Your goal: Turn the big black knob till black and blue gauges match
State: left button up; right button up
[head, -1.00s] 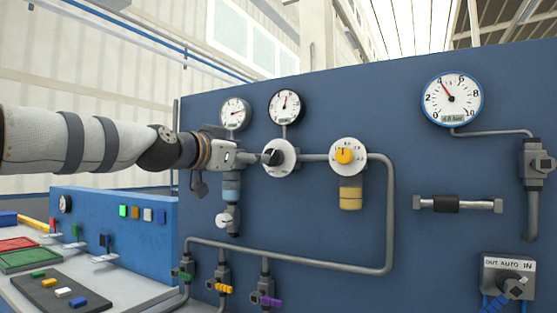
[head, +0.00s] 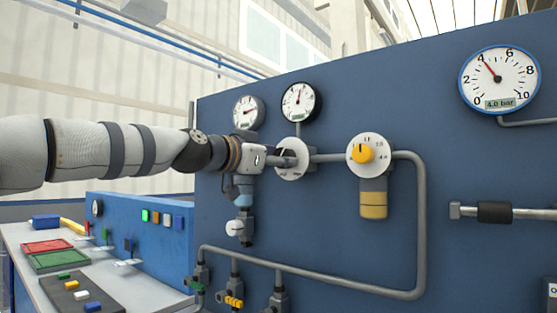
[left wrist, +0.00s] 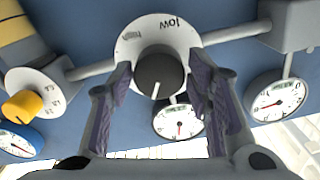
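The big black knob (left wrist: 160,75) sits on a white dial marked low and high (left wrist: 135,40); in the head view the dial (head: 293,172) shows but my gripper mostly covers the knob. My left gripper (left wrist: 159,72) is open, with one finger on each side of the knob; contact is not clear. It also shows at the dial in the head view (head: 284,160). The black-rimmed gauge (head: 301,102) is above the dial, its needle nearly upright. The blue-rimmed gauge (head: 499,79) at the upper right reads 4.0 bar. My right gripper is not in view.
A yellow knob (head: 363,153) on a white dial is just right of the black knob. A grey gauge (head: 248,112) is at the upper left. Grey pipes (head: 421,230) run across the blue panel. A bench with trays (head: 58,260) is at the left.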

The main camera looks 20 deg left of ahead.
pick_arm(q)
jog(key=c, duration=0.6)
jog(key=shift+o, duration=0.2)
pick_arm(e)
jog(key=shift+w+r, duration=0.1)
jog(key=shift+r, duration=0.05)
pick_arm(q)
jog(key=shift+d+r+n+p, duration=0.1)
jog(key=shift+n+p, duration=1.2)
jog(key=shift+n, duration=3)
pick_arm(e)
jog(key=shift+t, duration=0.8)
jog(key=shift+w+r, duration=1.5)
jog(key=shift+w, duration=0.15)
